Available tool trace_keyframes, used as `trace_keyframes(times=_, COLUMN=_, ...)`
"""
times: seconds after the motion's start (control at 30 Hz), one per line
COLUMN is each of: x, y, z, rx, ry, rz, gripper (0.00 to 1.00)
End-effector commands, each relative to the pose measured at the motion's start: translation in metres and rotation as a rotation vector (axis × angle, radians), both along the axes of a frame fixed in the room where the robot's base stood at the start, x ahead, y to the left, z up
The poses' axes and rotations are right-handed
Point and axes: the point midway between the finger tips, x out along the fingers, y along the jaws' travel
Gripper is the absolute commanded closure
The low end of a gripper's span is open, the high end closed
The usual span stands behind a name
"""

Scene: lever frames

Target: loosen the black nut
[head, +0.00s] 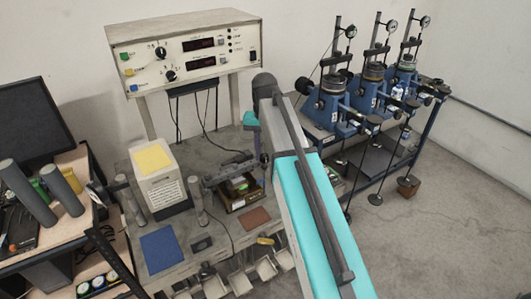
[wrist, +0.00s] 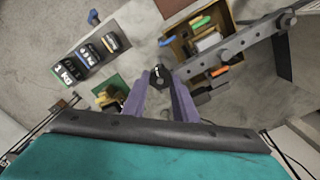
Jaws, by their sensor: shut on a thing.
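My gripper (wrist: 161,82) shows in the wrist view with its two purple fingers converging on a small black nut (wrist: 160,72). The fingers are shut on the nut, which sits beside the near end of a grey metal bar (wrist: 228,50) with holes along it. The fingertips partly cover the nut, so its exact fit on the bar is hard to see. In the head view my teal and grey arm covers the middle, and I cannot make out the nut or the fingertips there.
In the head view, blue lever frames (head: 330,108) stand on a rack at right. A control box (head: 187,55) stands at back left.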

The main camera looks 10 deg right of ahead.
Motion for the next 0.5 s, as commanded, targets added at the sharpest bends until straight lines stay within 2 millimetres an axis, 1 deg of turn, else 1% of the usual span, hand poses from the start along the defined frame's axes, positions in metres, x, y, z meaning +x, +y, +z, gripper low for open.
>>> trace_keyframes(times=0.5, x=0.0008, y=0.0010, z=0.0003, rx=-0.001, ry=-0.001, rz=0.484, gripper=0.97)
